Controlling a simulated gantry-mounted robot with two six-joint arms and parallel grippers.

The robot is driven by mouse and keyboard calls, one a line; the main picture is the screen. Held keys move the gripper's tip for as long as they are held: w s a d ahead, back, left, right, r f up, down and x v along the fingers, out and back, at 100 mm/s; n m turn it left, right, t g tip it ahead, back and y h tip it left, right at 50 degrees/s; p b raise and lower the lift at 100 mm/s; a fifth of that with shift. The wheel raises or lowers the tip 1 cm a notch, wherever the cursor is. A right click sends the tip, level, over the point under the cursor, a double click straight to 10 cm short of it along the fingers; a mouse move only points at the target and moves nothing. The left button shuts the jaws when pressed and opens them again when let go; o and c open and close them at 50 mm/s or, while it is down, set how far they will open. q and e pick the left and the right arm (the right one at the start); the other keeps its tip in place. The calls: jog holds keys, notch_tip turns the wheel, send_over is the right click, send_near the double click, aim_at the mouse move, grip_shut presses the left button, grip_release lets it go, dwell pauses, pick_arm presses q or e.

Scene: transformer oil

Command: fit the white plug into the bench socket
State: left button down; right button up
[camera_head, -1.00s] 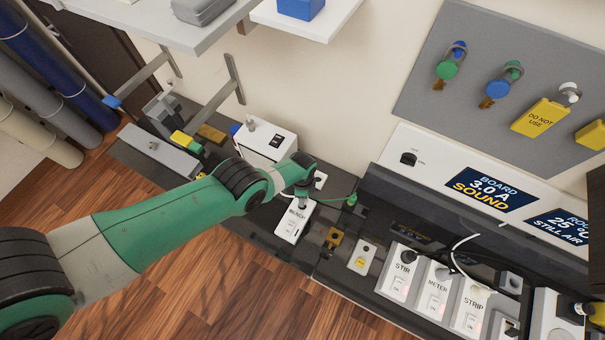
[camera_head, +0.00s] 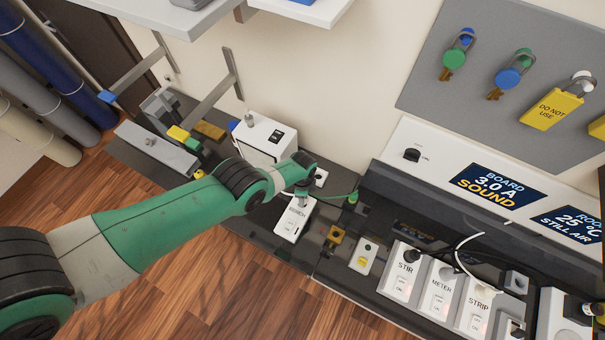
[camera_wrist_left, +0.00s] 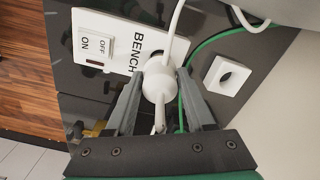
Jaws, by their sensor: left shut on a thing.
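The bench socket (camera_head: 290,222) is a white plate marked BENCH with an OFF/ON rocker switch, and it shows in the wrist view (camera_wrist_left: 121,36). My left gripper (camera_head: 302,200) is over the far end of this plate. In the wrist view my left gripper (camera_wrist_left: 160,92) is shut on the white plug (camera_wrist_left: 157,75), a round white body with a white cord. The plug overlaps the end of the plate beside the word BENCH. It hides the socket's holes, and I cannot tell whether its pins are in. My right gripper is not in view.
A square white outlet (camera_wrist_left: 228,76) with a round dark recess lies to the right in the wrist view, near a green cord (camera_wrist_left: 205,40). A white box (camera_head: 264,140) stands behind my left arm. Switched sockets marked STIR (camera_head: 403,270), METER and STRIP stand at right.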

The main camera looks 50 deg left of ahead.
pick_arm(q)
jog(key=shift+f+b, duration=2.1)
pick_arm(e)
jog(key=shift+f, duration=2.1)
pick_arm(q)
jog(key=shift+c, duration=0.9)
grip_release()
